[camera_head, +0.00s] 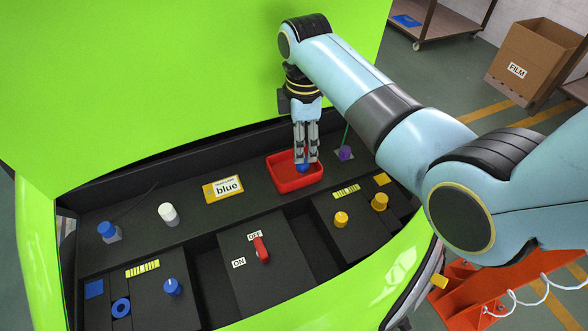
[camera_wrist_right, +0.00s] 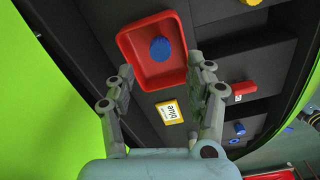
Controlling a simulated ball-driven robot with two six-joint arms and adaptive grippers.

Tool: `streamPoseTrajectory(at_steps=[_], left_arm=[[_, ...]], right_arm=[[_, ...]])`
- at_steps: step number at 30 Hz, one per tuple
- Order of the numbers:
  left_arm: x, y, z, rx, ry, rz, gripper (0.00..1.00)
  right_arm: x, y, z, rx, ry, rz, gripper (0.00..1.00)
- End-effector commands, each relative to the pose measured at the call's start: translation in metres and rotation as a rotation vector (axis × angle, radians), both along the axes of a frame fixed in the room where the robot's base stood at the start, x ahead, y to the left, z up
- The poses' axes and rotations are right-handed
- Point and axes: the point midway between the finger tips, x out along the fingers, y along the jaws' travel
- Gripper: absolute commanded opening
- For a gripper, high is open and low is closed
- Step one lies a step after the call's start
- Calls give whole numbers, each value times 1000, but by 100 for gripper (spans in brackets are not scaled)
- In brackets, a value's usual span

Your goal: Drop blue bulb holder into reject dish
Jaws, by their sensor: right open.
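The reject dish (camera_head: 297,184) is a red square tray at the back of the black panel. The blue bulb holder (camera_head: 303,167) lies inside it, seen from above as a round blue piece (camera_wrist_right: 161,49) in the right wrist view. My right gripper (camera_head: 306,160) points down over the dish. Its fingers are spread apart in the wrist view, with nothing between them. The dish (camera_wrist_right: 184,76) lies beyond the fingertips there. My left gripper is not in view.
A yellow sign reading "blue" (camera_head: 223,189) stands left of the dish. A purple piece (camera_head: 346,153) is right of it. A white bulb (camera_head: 168,213) and another blue holder (camera_head: 109,232) sit further left. A red switch (camera_head: 261,250) is in front.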

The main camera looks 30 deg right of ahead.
Motion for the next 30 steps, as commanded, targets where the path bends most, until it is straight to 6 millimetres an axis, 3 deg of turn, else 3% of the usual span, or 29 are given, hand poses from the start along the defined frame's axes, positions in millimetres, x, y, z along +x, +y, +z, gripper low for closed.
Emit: streamPoseTrajectory(at_steps=[6, 12, 30], left_arm=[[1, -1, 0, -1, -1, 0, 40], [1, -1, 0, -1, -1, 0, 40], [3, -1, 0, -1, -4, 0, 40]], right_arm=[[0, 0, 48, 0, -3, 0, 54], [0, 0, 71, 0, -1, 0, 54], [0, 0, 74, 0, 1, 0, 54]])
